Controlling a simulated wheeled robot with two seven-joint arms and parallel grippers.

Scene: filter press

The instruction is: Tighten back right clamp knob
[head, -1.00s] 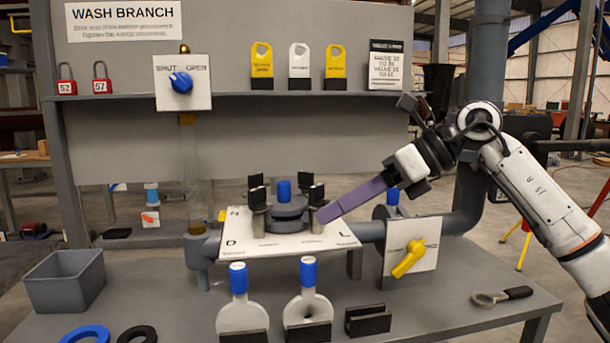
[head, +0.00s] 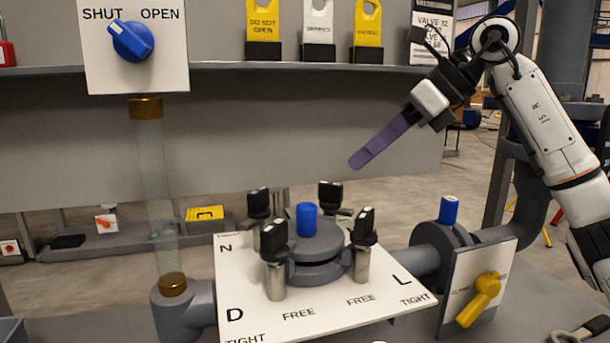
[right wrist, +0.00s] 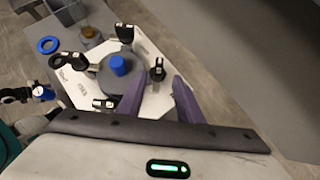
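The back right clamp knob (head: 330,195) is black and stands at the far right of the grey flange (head: 318,255) with the blue cap. In the right wrist view this knob (right wrist: 157,71) appears between the tips of my purple fingers. My right gripper (head: 356,163) is above and right of it in the head view, apart from it and empty. The wrist view shows its two fingers (right wrist: 158,82) spread. The back left (head: 259,203), front left (head: 274,240) and front right (head: 364,228) knobs stand around the flange. My left gripper is not in view.
The white plate (head: 235,285) under the clamps reads FREE and TIGHT. A yellow handle (head: 480,299) on a white panel and a blue-capped pipe flange (head: 449,212) stand to the right. A shelf with tags (head: 318,30) runs behind. The air above the clamps is clear.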

